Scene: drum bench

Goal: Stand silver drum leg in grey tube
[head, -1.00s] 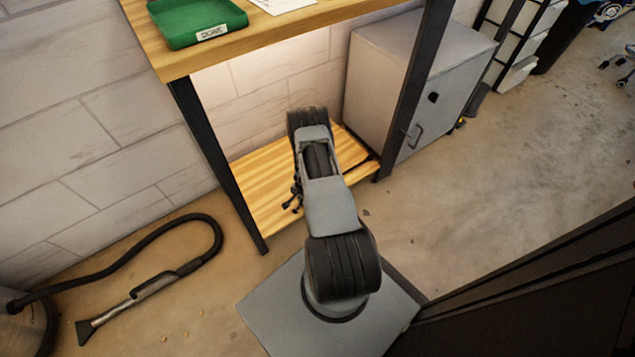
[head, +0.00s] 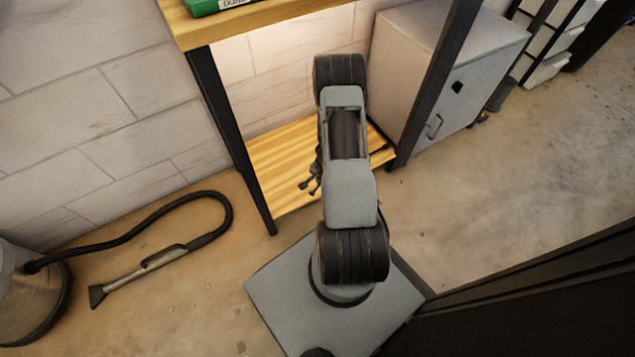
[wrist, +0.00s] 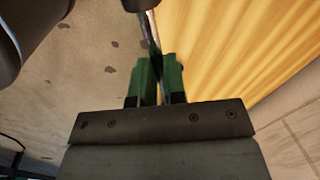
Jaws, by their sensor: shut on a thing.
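In the wrist view my gripper (wrist: 158,80) has its green fingers closed on a thin silver rod, the drum leg (wrist: 152,32). The leg runs between the fingers and up to a dark end piece at the top edge of the picture. In the head view my arm folds down over the lower shelf, and only small dark parts near the gripper show beside it. The leg is hidden there.
A wooden lower shelf (head: 270,162) lies under the bench, between dark legs (head: 225,130). A grey cabinet (head: 425,80) stands to the right. A vacuum hose and nozzle (head: 150,268) lie on the floor at left.

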